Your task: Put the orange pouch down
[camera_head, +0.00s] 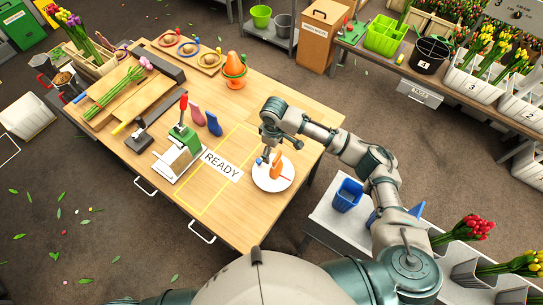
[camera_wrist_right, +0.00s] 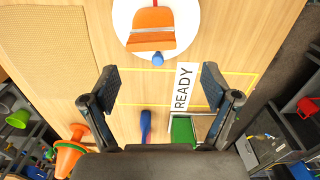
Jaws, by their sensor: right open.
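The orange pouch (camera_head: 277,169) is on a round white plate (camera_head: 285,182) near the right side of the wooden table. In the right wrist view the pouch (camera_wrist_right: 152,30) lies on the plate (camera_wrist_right: 192,20), with a small blue round piece (camera_wrist_right: 157,59) at its near edge. My right gripper (camera_head: 267,153) is just above and beside the pouch in the head view. In the right wrist view its fingers (camera_wrist_right: 158,86) are wide apart with nothing between them, and the pouch is beyond the fingertips. My left gripper is not seen.
A white READY label (camera_head: 222,166) and a yellow outline lie left of the plate. A green press with a red handle (camera_head: 183,125) and pink and blue upright pieces (camera_head: 213,123) stand further left. Orange cones (camera_head: 234,68) stand at the back. A blue bin (camera_head: 347,195) stands off the table's right edge.

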